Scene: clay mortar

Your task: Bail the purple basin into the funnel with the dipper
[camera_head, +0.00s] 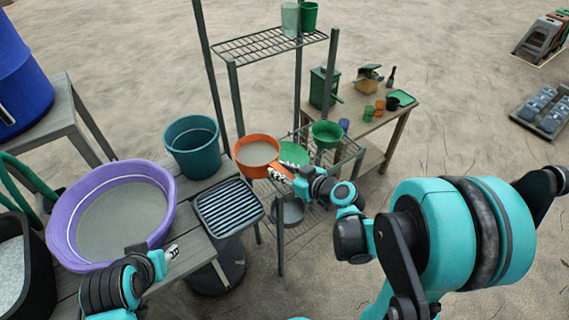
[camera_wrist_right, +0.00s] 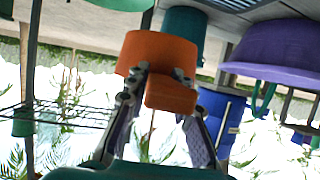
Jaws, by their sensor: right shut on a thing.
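The purple basin (camera_head: 54,236) stands on a grey bench at the left, with a flat grey fill inside. The orange dipper (camera_head: 257,168) is upright in the air to the right of the basin, with a similar grey surface inside. My right gripper (camera_head: 282,174) is shut on the dipper's side grip; the right wrist view shows its fingers (camera_wrist_right: 165,80) on the orange grip block. A green round vessel (camera_head: 327,135) and a lighter green one (camera_head: 293,153) are near the wire shelf; I cannot tell which is the funnel. My left gripper (camera_head: 171,252) is beside the basin, its opening unclear.
A teal bucket (camera_head: 191,150) and a slatted black tray (camera_head: 228,206) are between basin and dipper. Posts of the wire rack (camera_head: 240,100) rise behind the dipper. A wooden table (camera_head: 385,118) with small pots is farther right. Open sandy ground lies beyond.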

